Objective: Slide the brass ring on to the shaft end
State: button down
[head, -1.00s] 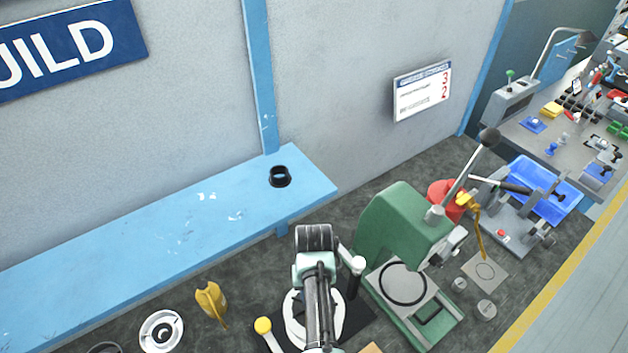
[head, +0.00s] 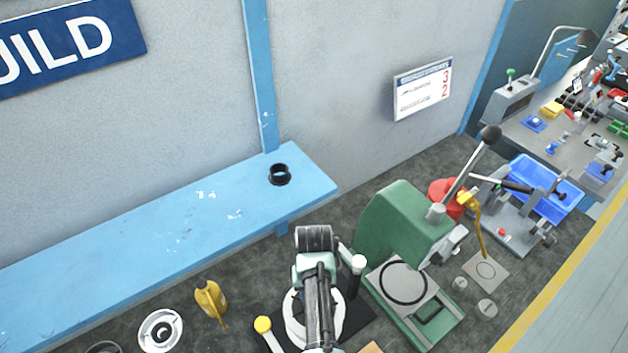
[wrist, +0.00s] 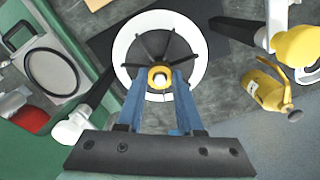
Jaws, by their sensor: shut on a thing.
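In the wrist view, the brass ring (wrist: 153,77) is held between the blue fingertips of my gripper (wrist: 160,80), which is shut on it. The ring lies over the middle of a black bladed fan wheel (wrist: 150,48) inside a white round housing (wrist: 197,30). A pale round end, which looks like the shaft end (wrist: 160,80), shows inside the ring's opening. I cannot tell how far the ring sits along the shaft. In the head view my arm hides the ring, the shaft and the fingertips; part of the white housing (head: 295,325) shows beside the arm.
A green press (head: 405,225) stands close to the right in the head view. A yellow-knobbed lever (head: 263,324) and a yellow oil can (head: 211,300) are to the left. A blue shelf (head: 150,235) with a black collar (head: 280,175) runs along the wall behind.

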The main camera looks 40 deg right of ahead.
jog(key=shift+c, duration=2.3)
grip_release()
notch_tip(320, 180, up, 13)
jog(key=b, duration=0.2)
